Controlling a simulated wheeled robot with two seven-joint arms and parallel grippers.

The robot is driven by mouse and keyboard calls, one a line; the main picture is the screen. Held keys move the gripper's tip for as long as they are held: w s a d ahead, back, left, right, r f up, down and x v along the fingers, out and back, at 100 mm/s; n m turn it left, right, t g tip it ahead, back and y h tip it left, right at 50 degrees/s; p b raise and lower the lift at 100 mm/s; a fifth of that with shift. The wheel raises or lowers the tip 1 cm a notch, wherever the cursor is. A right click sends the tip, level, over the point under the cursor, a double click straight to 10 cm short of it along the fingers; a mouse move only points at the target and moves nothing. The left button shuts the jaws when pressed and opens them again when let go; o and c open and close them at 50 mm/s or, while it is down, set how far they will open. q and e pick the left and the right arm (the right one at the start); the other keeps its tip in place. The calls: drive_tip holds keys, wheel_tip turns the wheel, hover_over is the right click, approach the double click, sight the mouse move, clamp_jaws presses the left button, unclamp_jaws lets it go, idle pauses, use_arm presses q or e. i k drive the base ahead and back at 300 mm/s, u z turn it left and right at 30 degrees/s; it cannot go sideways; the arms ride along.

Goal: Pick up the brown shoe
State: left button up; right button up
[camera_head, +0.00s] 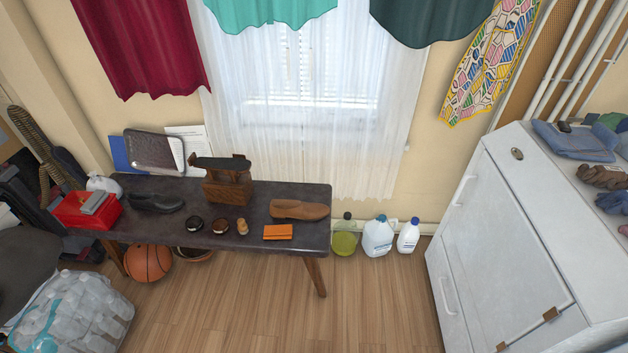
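The brown shoe (300,209) lies on the right end of a dark bench (262,192), close to its right edge. It is a low shoe seen from above, and nothing covers it. Neither of my grippers shows in the head view, so nothing is seen touching the shoe.
On the bench are a black shoe (155,203), a wooden box (228,187), an orange wallet-like item (278,232), small round tins and a red box (87,210). A basketball (148,262) and bottles (378,237) stand on the floor. A white cabinet (500,220) is right. Floor in front is clear.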

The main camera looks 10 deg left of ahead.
sight(279, 209)
drive_tip(key=i, duration=1)
drive_tip(key=z, duration=0.05)
